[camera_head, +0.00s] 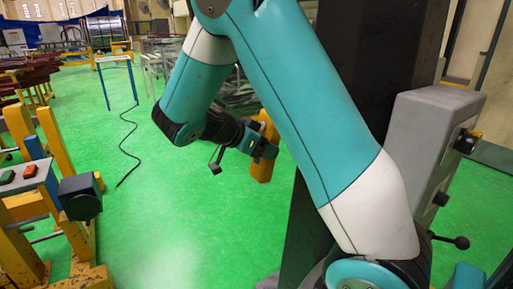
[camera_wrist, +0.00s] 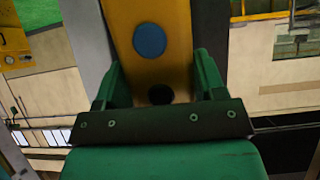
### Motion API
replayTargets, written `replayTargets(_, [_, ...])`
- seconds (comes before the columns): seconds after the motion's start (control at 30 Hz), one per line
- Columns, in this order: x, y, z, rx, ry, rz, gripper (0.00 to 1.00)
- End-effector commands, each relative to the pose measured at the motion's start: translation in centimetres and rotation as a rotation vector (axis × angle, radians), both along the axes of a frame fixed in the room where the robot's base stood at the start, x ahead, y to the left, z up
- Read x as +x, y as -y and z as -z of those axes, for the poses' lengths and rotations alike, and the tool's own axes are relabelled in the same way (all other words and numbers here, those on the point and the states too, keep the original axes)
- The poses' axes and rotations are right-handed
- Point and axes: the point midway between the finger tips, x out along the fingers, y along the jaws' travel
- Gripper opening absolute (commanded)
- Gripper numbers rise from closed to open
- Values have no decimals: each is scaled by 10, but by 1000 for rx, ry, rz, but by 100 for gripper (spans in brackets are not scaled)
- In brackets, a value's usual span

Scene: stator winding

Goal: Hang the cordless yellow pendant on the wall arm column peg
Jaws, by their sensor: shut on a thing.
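In the wrist view the pendant (camera_wrist: 165,15) runs up between the two green fingers (camera_wrist: 158,85). It shows a blue button (camera_wrist: 150,40) and a dark round spot near the gripper. I cannot make out the peg in either view.
A grey box (camera_head: 425,140) with black knobs is at the right. A yellow frame (camera_head: 60,150) with a panel of red and green buttons stands at the left. A black cord (camera_head: 130,140) lies on the green floor. The floor between is clear.

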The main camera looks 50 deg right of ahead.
Motion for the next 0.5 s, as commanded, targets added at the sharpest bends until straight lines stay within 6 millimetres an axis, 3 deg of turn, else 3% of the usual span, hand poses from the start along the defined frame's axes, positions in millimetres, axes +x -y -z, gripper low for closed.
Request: replayTargets(0.5, [-8, 32, 0, -2, 2, 2, 25])
